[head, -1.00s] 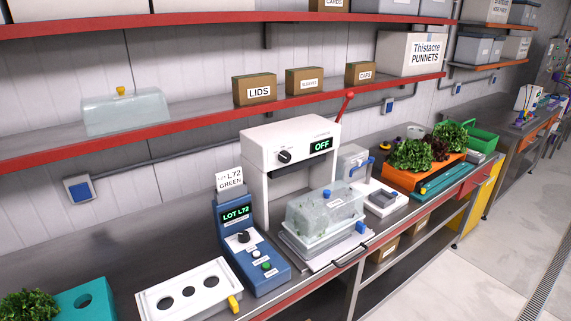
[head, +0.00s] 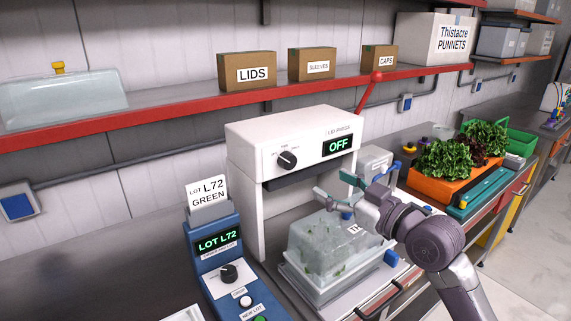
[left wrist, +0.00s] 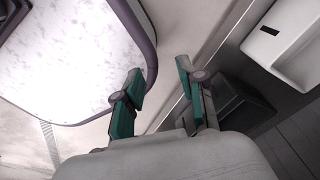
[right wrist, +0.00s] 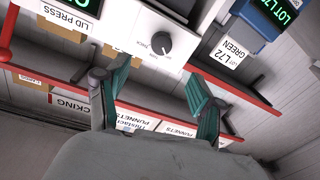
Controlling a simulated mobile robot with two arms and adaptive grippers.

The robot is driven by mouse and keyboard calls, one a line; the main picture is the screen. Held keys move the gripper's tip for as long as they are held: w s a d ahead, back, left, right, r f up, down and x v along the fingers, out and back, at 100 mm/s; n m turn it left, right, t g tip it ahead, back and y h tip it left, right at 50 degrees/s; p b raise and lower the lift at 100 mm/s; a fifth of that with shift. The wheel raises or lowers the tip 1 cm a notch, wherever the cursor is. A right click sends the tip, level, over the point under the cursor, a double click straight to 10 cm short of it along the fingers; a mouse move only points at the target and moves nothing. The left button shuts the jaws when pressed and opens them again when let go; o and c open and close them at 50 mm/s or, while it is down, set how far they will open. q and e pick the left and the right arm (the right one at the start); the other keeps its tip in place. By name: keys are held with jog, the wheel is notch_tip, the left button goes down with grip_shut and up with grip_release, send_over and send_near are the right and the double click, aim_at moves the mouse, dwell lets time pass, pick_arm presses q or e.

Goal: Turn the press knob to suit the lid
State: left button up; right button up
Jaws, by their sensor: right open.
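The press knob (head: 288,159) is a dark dial on the white lid press (head: 250,138), whose display (head: 338,145) reads OFF. The knob also shows in the right wrist view (right wrist: 161,42), beyond and between the fingertips. My right gripper (head: 332,187) is open and empty, below and right of the knob, over the clear lid, not touching the knob. The clear lid (head: 318,246) sits on a tray under the press; its blue top knob (head: 346,214) is partly hidden by my gripper. My left gripper (left wrist: 159,67) is open and empty, seen only in its own wrist view.
A blue lot console (head: 215,262) reading LOT L72 stands left of the press, with a card (head: 207,192) reading LOT L72 GREEN. Another clear lid with a yellow knob (head: 57,68) is on the shelf. The press's red lever (head: 368,92) rises at its right.

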aim_at(291, 162)
jog(key=p+x, duration=0.1)
jog(key=x, duration=0.4)
jog(key=p+x, duration=0.2)
jog(key=x, duration=0.4)
jog(key=shift+a+r, duration=0.25)
jog(key=shift+w+a, duration=0.25)
jog(key=shift+w, duration=0.1)
jog(key=shift+w+a+f, duration=0.1)
jog(key=shift+w+a, duration=0.15)
jog(key=shift+w, duration=0.05)
pick_arm(q)
jog(key=r, duration=0.1)
jog(key=s+r, duration=0.1)
jog(key=r, duration=0.1)
jog(key=shift+r, duration=0.1)
jog(key=shift+s, duration=0.25)
pick_arm(e)
jog(key=c, duration=1.1)
